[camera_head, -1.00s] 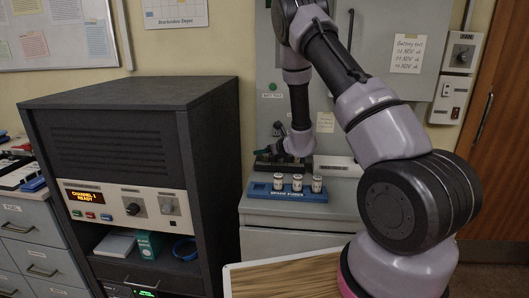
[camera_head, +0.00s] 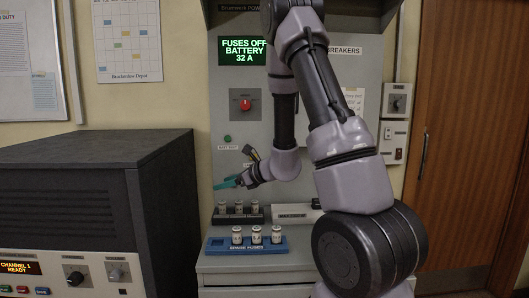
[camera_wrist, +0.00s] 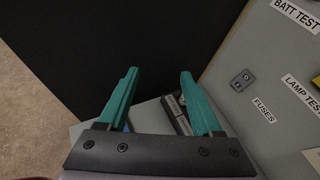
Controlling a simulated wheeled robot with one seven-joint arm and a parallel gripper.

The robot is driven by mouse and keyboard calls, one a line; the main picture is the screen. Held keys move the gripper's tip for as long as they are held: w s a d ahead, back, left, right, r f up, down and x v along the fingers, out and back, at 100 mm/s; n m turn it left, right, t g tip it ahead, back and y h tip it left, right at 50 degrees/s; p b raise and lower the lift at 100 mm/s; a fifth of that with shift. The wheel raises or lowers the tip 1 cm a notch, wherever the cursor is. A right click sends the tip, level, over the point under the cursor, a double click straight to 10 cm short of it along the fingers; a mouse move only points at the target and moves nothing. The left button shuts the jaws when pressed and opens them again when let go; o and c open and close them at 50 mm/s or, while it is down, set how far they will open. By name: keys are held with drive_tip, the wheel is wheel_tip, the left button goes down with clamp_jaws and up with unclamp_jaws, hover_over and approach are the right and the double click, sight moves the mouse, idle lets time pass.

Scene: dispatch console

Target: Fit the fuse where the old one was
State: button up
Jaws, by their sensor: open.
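Three pale fuses (camera_head: 239,207) stand upright in a row in a dark fuse block (camera_head: 228,218) at the foot of the grey panel. A blue spare-fuse tray (camera_head: 269,250) in front holds three more upright fuses (camera_head: 257,235); its left end looks empty. My gripper (camera_head: 226,183) is above and behind the tray, near the panel and over the left part of the block. Its teal fingers are apart with nothing between them, as the wrist view (camera_wrist: 158,78) also shows. There the right finger partly hides the fuse block (camera_wrist: 176,114).
The panel display (camera_head: 243,51) reads FUSES OFF, BATTERY 32 A. A red knob (camera_head: 245,104) and a green button (camera_head: 228,139) are above my gripper. A dark console cabinet (camera_head: 85,190) stands left; a wooden door (camera_head: 470,140) is at right.

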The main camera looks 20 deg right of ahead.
drive_tip(key=s+a+r+n+g, duration=0.4)
drive_tip(key=s+r+n+g, duration=0.2)
drive_tip(key=s+r+n, duration=1)
drive_tip(key=s+d+r+n+t+h, duration=0.1)
drive_tip(key=s+d+r+n+h, duration=0.1)
drive_tip(key=s+d, duration=0.3)
drive_tip(key=s+d+r+n+t+h, duration=0.2)
drive_tip(key=s+d+n+h, duration=0.2)
drive_tip(key=s+d+h, duration=0.1)
drive_tip(key=shift+s+d+r, duration=0.15)
drive_tip(key=shift+s+r, duration=0.2)
drive_tip(key=shift+s, duration=0.45)
